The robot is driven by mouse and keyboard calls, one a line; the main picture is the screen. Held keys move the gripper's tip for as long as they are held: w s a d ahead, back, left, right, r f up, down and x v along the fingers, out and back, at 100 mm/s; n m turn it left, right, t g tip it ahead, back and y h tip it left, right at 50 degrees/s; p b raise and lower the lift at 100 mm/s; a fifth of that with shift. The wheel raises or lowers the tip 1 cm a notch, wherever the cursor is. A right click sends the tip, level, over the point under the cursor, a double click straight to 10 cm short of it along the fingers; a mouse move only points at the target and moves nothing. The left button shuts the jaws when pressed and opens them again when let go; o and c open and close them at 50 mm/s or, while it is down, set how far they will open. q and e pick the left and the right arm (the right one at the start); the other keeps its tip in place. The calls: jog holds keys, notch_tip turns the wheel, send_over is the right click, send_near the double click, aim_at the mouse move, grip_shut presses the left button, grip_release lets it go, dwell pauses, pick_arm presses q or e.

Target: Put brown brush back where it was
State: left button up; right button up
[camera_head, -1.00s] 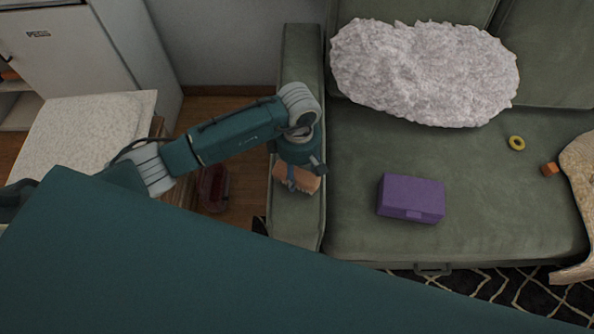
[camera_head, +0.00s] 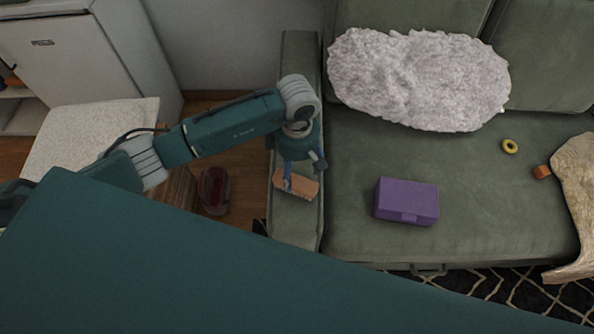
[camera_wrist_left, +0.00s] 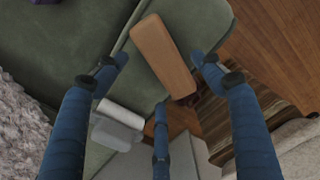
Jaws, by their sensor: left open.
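The brown brush (camera_head: 297,184) lies on the left armrest (camera_head: 299,222) of the green sofa in the head view. In the left wrist view the brush (camera_wrist_left: 162,55) is an orange-brown block lying on the armrest, between and beyond the spread blue fingers. My left gripper (camera_head: 300,178) is above the armrest, right over the brush. In the left wrist view the left gripper (camera_wrist_left: 160,75) is open, with a visible gap between its fingers and the brush. My right gripper is not in view.
A purple box (camera_head: 406,201), a yellow ring (camera_head: 510,146) and a small orange cube (camera_head: 541,172) sit on the sofa seat. A fluffy grey cushion (camera_head: 418,80) lies at the back. A dark red object (camera_head: 214,190) stands on the floor left of the armrest.

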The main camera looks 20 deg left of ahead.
aim_at(297, 177)
pick_arm(q)
notch_tip(297, 177, up, 7)
jog(key=p, duration=0.2)
jog(key=shift+f+p, duration=0.15)
jog(key=shift+p, duration=0.25)
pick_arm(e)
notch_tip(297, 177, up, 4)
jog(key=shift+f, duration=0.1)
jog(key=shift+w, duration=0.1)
